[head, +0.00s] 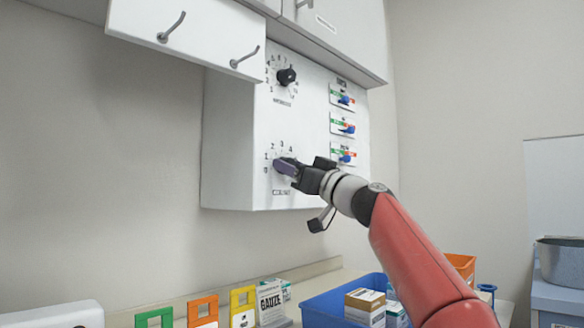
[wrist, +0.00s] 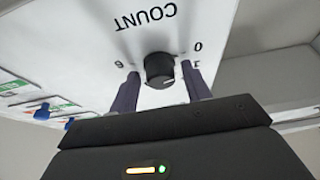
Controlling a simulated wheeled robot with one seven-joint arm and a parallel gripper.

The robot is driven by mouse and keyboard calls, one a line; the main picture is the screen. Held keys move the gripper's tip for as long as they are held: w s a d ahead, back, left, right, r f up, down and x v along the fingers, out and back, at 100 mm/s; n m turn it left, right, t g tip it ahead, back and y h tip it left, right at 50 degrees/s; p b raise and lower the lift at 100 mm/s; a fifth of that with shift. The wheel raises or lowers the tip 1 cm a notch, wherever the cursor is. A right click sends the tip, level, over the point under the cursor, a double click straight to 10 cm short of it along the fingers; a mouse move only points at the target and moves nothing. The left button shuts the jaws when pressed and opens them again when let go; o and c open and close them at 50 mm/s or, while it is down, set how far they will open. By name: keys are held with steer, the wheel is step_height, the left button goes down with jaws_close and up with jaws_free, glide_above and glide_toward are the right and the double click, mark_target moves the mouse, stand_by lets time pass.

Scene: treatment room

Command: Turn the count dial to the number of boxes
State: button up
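The count dial has a black round knob (wrist: 160,70) on a white panel, with COUNT printed upside down above it in the wrist view. The digits 0, 1 and 6 show around it; the pointer direction cannot be made out. My gripper (wrist: 160,88) is open, its two dark fingers on either side of the knob, with gaps visible. In the head view my gripper (head: 286,168) is at the lower dial and hides its knob. Boxes (head: 365,305) sit in a blue bin (head: 322,308); a GAUZE box (head: 271,302) stands left of it, with another box partly behind.
Another dial (head: 287,76) is higher on the panel (head: 235,140). Several blue-handled switches (head: 346,128) are at its right. Below are coloured card holders (head: 203,312), an orange bin (head: 462,266) and a metal pot (head: 562,260).

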steer(key=c, duration=0.7)
steer(key=shift+c, duration=0.2)
steer(key=shift+m, duration=0.5)
steer(key=shift+s+a+r+m+t+h+p, duration=0.1)
steer(key=shift+m+t+h, duration=0.5)
steer(key=shift+m, duration=0.85)
steer(key=shift+d+f+m+t+h+p, duration=0.1)
steer(key=shift+m+t+h, duration=0.15)
steer(key=shift+m+h, duration=0.9)
steer(key=shift+s+a+r+m+t+h+p, duration=0.1)
steer(key=shift+m+t+h, duration=0.3)
steer(key=shift+m, duration=1.4)
steer(key=o, duration=1)
steer(key=shift+w, duration=0.1)
